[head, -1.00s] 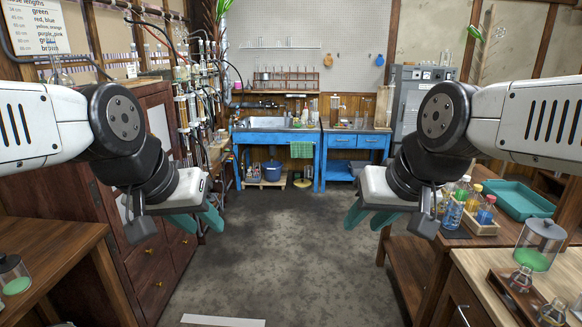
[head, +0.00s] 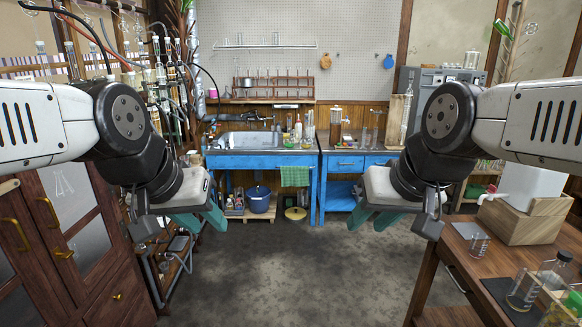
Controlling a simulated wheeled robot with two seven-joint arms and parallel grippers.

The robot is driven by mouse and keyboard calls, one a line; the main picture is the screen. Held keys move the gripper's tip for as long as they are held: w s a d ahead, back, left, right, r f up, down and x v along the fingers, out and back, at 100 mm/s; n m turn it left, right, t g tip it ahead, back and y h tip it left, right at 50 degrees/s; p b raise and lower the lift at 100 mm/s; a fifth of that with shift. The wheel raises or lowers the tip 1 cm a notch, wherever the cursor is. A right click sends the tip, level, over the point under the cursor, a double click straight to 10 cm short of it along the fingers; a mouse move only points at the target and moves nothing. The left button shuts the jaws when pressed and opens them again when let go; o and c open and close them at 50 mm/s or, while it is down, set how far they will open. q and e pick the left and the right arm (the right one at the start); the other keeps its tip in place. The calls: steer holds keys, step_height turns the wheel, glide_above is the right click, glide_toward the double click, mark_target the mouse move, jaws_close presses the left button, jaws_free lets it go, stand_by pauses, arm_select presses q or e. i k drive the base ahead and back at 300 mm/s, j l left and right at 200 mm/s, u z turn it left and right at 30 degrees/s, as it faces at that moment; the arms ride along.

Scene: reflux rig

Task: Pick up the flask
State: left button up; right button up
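I cannot tell for sure which vessel is the flask. A clear glass vessel like a flask (head: 524,291) stands on a dark mat on the wooden table at the lower right, partly overlapped by a capped bottle. My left gripper (head: 201,220) hangs over the floor at left centre, its teal fingers apart and empty. My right gripper (head: 374,216) hangs over the floor right of centre, also open and empty. Both are well away from the glassware.
A blue bench (head: 264,161) with a sink stands ahead against the wall. Wooden cabinets (head: 75,235) line the left. The right table (head: 470,266) carries a small beaker (head: 478,243) and a wooden box (head: 525,219). The floor (head: 300,270) between is clear.

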mark_target(289, 141)
steer(key=i, duration=2.1)
steer(key=i+l, duration=0.15)
steer(key=i, duration=0.75)
steer(key=i+l, duration=0.15)
steer(key=i, duration=0.75)
